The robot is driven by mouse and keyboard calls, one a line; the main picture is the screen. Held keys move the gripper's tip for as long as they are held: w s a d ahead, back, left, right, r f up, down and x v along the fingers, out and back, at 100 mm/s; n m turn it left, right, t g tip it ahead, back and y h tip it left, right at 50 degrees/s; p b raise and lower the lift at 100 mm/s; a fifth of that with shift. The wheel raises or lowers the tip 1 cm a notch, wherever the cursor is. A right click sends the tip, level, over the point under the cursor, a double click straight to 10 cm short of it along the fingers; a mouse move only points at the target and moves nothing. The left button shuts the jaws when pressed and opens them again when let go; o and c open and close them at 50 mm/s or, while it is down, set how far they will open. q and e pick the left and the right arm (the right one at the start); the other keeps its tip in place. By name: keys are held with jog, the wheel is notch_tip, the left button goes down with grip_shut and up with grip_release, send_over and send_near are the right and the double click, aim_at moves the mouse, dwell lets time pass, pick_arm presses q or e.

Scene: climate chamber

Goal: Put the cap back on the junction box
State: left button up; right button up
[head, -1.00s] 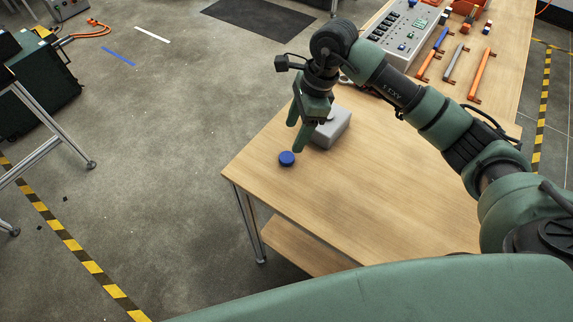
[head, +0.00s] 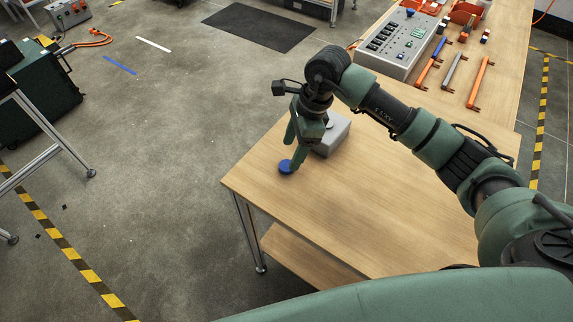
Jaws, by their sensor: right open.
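The blue round cap (head: 286,167) lies on the wooden table near its left corner. The grey junction box (head: 334,136) sits on the table just behind and to the right of the cap, partly hidden by my right gripper. My right gripper (head: 294,156) is open and points down at the cap, with its fingertips close around or just above it. I cannot tell whether the fingers touch the cap. My left gripper is not in view.
The wooden table (head: 370,210) is clear in front of and right of the box. A grey control panel (head: 402,42) and several orange, blue and grey handled bars (head: 479,83) lie at its far end. The left table edge is close to the cap.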

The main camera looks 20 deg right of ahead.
aim_at(287, 165)
jog(key=shift+a+f+p, duration=0.1)
jog(key=shift+f+p, duration=0.15)
jog(key=shift+p, duration=0.1)
jog(key=p+x, duration=0.1)
jog(key=x, duration=0.2)
jog(key=shift+f+p, duration=0.3)
jog(key=shift+f, duration=0.5)
grip_shut()
